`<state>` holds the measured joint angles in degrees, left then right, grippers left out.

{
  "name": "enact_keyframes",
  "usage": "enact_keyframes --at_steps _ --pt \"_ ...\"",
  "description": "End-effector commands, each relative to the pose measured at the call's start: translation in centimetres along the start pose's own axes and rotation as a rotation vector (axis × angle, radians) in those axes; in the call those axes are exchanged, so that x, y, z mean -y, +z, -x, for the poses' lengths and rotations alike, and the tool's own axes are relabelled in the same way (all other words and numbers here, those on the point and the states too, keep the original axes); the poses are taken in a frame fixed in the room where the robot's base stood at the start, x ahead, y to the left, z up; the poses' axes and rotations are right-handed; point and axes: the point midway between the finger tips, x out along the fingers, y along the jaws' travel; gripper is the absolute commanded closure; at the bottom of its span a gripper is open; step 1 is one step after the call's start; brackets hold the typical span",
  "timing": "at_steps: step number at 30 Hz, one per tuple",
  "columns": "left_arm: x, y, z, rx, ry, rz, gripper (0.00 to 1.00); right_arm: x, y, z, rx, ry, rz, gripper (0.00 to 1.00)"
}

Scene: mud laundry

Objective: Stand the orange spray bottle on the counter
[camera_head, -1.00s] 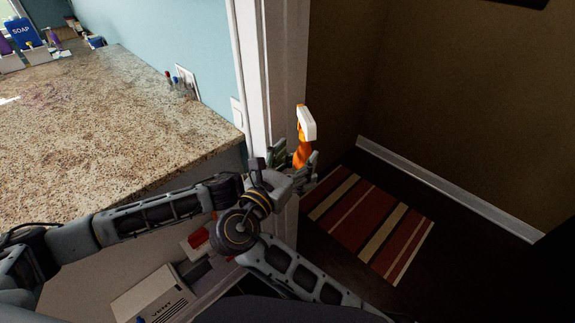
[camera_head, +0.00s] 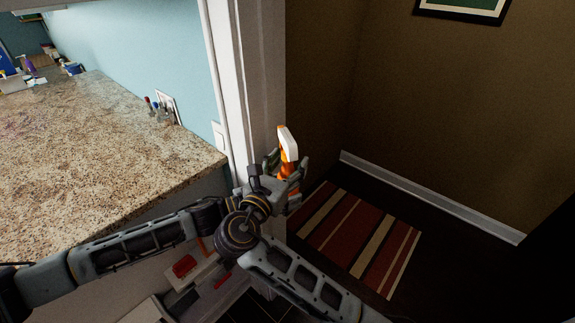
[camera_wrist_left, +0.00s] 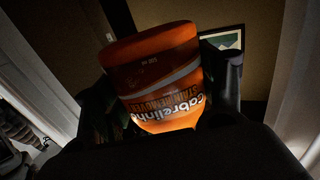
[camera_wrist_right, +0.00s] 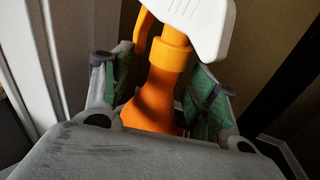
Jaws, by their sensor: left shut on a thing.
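The orange spray bottle (camera_head: 288,170) has a white spray head and is held in the air to the right of the counter. In the left wrist view its lower part (camera_wrist_left: 160,75), with a stain remover label, fills the middle between dark fingers. My left gripper (camera_head: 283,172) is shut on it. In the right wrist view the bottle's neck and shoulder (camera_wrist_right: 160,85) stand between the green-padded fingers of my right gripper (camera_wrist_right: 160,92). Whether those fingers press on the bottle is unclear. The speckled stone counter (camera_head: 100,150) is at the left.
A white door frame (camera_head: 245,90) stands between the counter and a dark hallway. A striped rug (camera_head: 360,235) lies on the hallway floor. Small items (camera_head: 160,108) stand along the counter's back edge. The counter's near part is clear.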

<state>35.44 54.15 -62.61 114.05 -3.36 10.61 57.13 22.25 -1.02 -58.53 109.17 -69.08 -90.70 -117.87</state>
Motion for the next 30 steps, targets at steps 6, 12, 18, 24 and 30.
enact_keyframes --at_steps 6,12,18,24,30 --pt "0.1 -0.19 0.0 -0.002 -0.001 -0.001 0.71 0.14 -0.01 -0.08 -0.001 -0.005 0.0 0.75" --pt "0.03 -0.21 -0.02 -0.003 0.0 0.0 0.71 0.1 -0.01 -0.06 -0.001 -0.004 -0.001 1.0" --pt "-0.05 -0.19 -0.04 -0.003 0.002 -0.001 0.11 0.05 0.12 -0.02 0.002 -0.002 -0.003 1.0" --pt "0.0 -0.09 -0.01 -0.001 0.0 0.0 0.04 0.06 0.13 -0.02 0.002 -0.002 -0.002 1.0" --pt "0.02 -0.04 0.01 0.0 0.0 0.0 0.04 0.06 0.14 -0.02 0.002 -0.002 -0.002 1.0"
